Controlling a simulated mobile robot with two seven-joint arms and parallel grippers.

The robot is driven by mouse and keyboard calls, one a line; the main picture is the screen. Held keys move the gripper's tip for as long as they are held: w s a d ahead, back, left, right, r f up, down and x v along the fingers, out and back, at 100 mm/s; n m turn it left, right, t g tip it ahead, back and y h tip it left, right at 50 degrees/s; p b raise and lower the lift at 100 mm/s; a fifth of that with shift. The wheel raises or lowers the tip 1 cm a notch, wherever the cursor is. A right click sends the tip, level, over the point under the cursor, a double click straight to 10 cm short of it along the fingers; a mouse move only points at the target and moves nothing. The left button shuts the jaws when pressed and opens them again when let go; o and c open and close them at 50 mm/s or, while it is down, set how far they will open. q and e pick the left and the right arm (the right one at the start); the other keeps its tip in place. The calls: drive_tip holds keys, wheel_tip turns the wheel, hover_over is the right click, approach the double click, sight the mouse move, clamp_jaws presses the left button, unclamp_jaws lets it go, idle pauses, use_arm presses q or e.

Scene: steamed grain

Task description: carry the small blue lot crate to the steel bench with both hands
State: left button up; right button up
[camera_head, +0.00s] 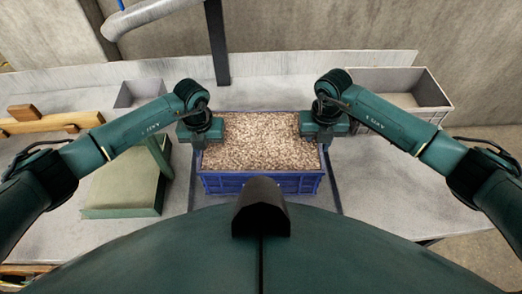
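The blue lot crate (290,184), full to near the rim with pale brown grain, is upright in the middle of the head view, close in front of my body. It is over the grey steel bench (375,190); whether it rests on it or hangs just above, I cannot tell. My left gripper (203,140) is at the crate's left rim and my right gripper (320,132) at its right rim. Both point down at the side walls. Their fingers are hidden under the gripper bodies, so I cannot see whether they grip the rim.
A green flat-topped box (122,188) stands left of the crate. A wooden piece (45,123) lies at far left. A small grey bin (140,92) is at the back left, a larger grey bin (432,92) at the back right. A dark post (217,45) rises behind.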

use_arm(q)
drive_tip(key=shift+f, duration=0.25)
use_arm(e)
drive_tip(key=shift+f, duration=0.25)
use_arm(q)
drive_tip(key=shift+c, duration=0.4)
use_arm(e)
drive_tip(key=shift+c, duration=0.4)
use_arm(q)
clamp_jaws()
use_arm(e)
clamp_jaws()
